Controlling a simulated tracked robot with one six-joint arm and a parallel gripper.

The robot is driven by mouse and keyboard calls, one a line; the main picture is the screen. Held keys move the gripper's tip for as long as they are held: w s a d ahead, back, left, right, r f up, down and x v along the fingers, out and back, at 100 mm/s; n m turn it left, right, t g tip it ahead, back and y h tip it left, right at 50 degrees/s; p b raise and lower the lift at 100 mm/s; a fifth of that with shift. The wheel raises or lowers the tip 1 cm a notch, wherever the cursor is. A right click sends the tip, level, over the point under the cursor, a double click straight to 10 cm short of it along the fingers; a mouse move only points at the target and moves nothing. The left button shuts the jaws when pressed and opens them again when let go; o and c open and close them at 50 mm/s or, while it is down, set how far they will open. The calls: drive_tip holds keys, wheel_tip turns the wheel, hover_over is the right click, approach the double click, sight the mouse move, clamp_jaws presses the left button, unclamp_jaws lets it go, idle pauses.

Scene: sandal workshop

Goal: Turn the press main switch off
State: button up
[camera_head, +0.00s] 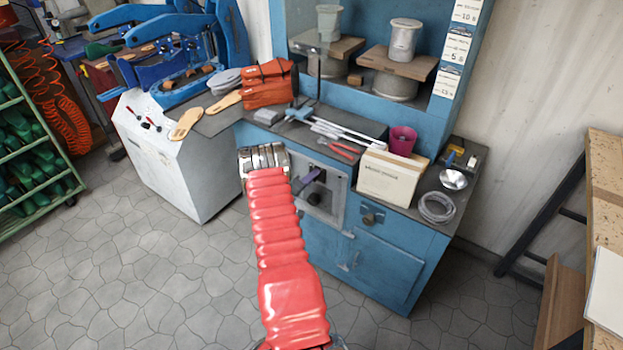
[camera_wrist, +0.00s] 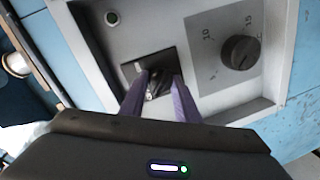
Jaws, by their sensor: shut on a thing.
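The press main switch (camera_wrist: 154,90) is a small lever in a dark recess on a grey control panel (camera_wrist: 110,62). In the wrist view my gripper (camera_wrist: 158,84) has its two purple fingers at the recess, shut on the switch lever. The fingers partly cover the lever, so its position is hard to read. In the head view my gripper (camera_head: 307,179) reaches the grey panel (camera_head: 325,203) on the front of the blue press cabinet (camera_head: 385,260). My red arm sleeve stands left of the panel there.
A black dial (camera_wrist: 239,52) sits right of the switch, and a round button (camera_wrist: 112,18) sits upper left. A cardboard box (camera_head: 390,180), red-handled pliers (camera_head: 338,149) and a magenta cup (camera_head: 402,141) crowd the worktop above. The tiled floor in front is clear.

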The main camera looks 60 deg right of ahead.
drive_tip(key=shift+w+a+f, duration=0.1)
drive_tip(key=shift+w+f, duration=0.05)
drive_tip(key=shift+w, duration=0.05)
drive_tip(key=o, duration=1)
drive_tip(key=shift+s, duration=0.1)
drive_tip(key=v, duration=1.3)
drive_tip(key=shift+a, duration=0.35)
